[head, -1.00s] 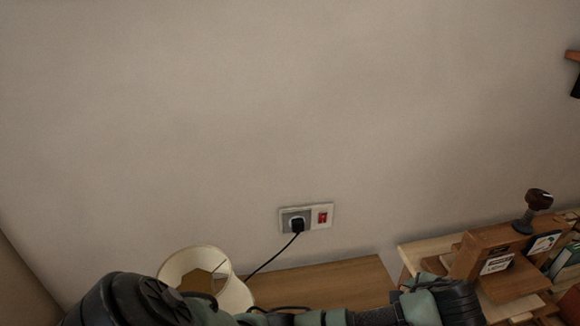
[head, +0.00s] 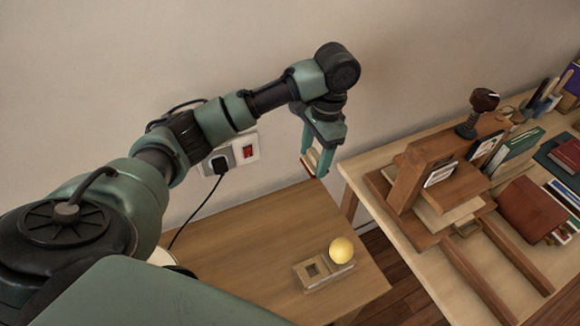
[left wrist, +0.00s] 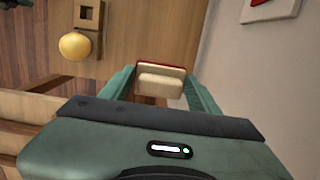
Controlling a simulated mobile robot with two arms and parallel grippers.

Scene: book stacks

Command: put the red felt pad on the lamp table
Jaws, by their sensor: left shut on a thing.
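My left gripper (head: 314,168) is shut on the red felt pad (head: 311,158), a small cream block with a red edge. In the left wrist view the pad (left wrist: 161,82) sits between the two green fingers, its cream side towards the camera and a red strip along its far edge. The gripper points down beside the wall, above the back right part of the lamp table (head: 232,245). The pad looks clear of the tabletop. The lamp is almost wholly hidden behind my left arm. My right gripper is out of view.
A small wooden holder (head: 312,273) and a yellow ball (head: 342,250) are on the lamp table's right part. A plug with a cord (head: 222,165) is in the wall socket. A desk (head: 385,222) with books, a wooden rack and a stamp stands to the right.

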